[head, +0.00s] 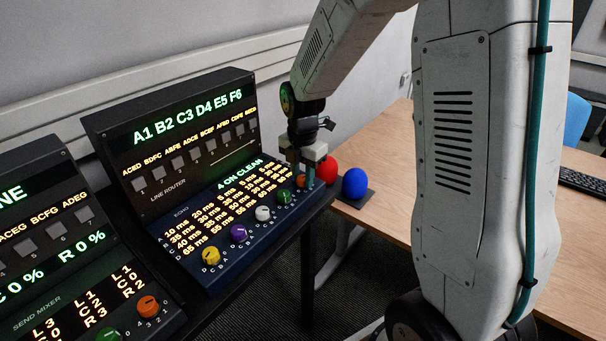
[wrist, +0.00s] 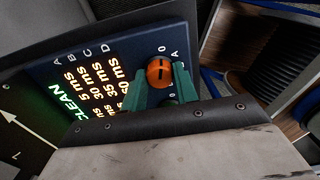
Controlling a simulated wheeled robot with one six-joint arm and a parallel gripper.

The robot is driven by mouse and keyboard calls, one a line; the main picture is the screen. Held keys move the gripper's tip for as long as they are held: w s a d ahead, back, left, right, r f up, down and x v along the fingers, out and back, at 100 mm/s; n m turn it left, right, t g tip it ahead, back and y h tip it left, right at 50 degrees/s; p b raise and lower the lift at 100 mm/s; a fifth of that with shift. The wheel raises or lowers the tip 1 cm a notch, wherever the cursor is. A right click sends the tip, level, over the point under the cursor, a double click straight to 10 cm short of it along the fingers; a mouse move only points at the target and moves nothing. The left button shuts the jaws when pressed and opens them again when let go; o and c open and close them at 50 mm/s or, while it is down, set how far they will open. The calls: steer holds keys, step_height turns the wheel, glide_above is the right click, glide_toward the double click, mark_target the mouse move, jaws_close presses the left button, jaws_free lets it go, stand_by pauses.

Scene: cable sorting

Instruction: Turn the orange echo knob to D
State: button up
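The orange echo knob (wrist: 160,72) is on the dark blue echo panel (head: 190,262), at the right end of its row of knobs. In the head view the orange knob (head: 299,181) is partly hidden by my gripper (head: 306,178). In the wrist view my two green fingers (wrist: 160,82) stand on either side of the knob, with the tips close to its sides. They look open; whether they touch the knob is hard to tell. A dark mark shows on the knob's face. Small letters beside it are partly hidden, so its setting is unclear.
Green (head: 284,197), white (head: 263,213), purple (head: 238,233) and yellow (head: 211,255) knobs line the same panel. Red (head: 327,169) and blue (head: 355,183) rounded objects stand right of my gripper by the wooden table (head: 390,220). Another console stands at left.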

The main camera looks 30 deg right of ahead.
steer(key=shift+m, duration=0.3)
steer(key=m, duration=0.3)
steer(key=shift+m, duration=0.4)
steer(key=m, duration=0.3)
steer(key=shift+w+m, duration=0.1)
steer(key=shift+m, duration=0.2)
steer(key=m, duration=0.3)
steer(key=shift+m, duration=0.4)
steer(key=m, duration=0.3)
steer(key=shift+r, duration=0.1)
steer(key=m, duration=0.7)
steer(key=shift+m, duration=0.4)
steer(key=m, duration=0.5)
steer(key=shift+w+m, duration=0.1)
steer(key=shift+m, duration=0.6)
